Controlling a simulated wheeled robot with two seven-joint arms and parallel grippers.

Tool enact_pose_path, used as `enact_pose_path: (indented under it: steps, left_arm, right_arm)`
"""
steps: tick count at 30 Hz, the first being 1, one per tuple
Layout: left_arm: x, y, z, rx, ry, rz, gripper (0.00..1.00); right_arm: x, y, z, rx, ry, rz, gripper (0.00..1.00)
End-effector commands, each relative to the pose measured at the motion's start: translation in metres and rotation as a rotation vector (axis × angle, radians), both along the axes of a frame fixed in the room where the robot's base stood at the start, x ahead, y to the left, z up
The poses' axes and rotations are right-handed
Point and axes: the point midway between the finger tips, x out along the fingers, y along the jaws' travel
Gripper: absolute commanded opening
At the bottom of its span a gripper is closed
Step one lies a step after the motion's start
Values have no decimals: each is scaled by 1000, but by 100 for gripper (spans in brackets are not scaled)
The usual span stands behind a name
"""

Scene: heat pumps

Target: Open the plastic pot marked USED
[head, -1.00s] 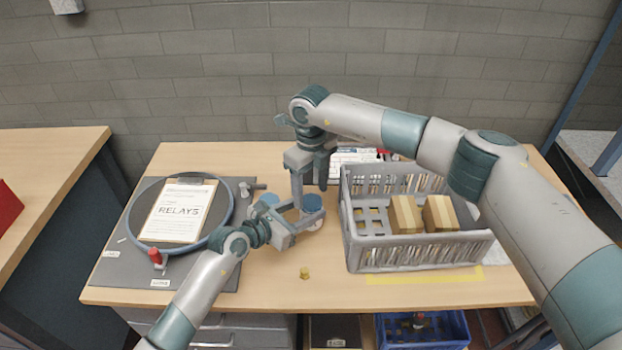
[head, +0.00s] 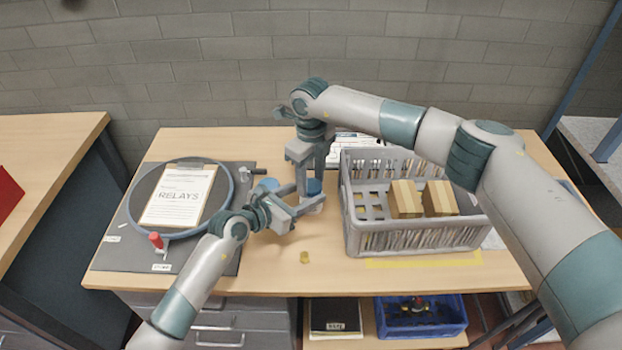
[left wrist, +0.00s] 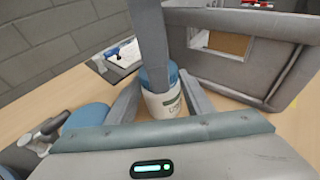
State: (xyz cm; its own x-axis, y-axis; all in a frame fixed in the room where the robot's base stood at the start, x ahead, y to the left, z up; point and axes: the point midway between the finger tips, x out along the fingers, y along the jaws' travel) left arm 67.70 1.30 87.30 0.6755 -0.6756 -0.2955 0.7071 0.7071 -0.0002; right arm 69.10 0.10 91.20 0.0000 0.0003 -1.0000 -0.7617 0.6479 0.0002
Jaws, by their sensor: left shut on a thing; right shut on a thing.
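A small white pot with a blue lid (left wrist: 164,104) stands upright on the bench between my two grippers; its label is partly hidden, and I cannot read it as USED. My left gripper (left wrist: 165,98) is shut around the white body, a finger on each side. The blue lid (head: 314,187) also shows in the head view, partly covered. My right gripper (head: 309,182) reaches straight down from above and is shut on the lid; one finger crosses the lid in the left wrist view. The lid appears seated on the pot.
A second blue-lidded thing (head: 268,185) is just left of the pot. A grey crate (head: 415,240) with wooden blocks stands right. A grey mat (head: 120,255) with a ring and RELAYS clipboard lies left.

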Motion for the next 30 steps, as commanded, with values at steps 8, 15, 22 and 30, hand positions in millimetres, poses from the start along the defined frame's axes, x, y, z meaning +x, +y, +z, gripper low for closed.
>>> enact_pose_path:
  steps: [8,15,22,30]
  left_arm:
    - [0,0,0,1,1,0,0]
    - [0,0,0,1,1,0,0]
    - [0,0,0,1,1,0,0]
    - [0,0,0,1,1,0,0]
  right_arm:
    - [0,0,1,1,-1,212,16]
    - [0,0,1,1,-1,215,16]
    - [0,0,0,0,0,214,62]
    - [0,0,5,1,-1,213,62]
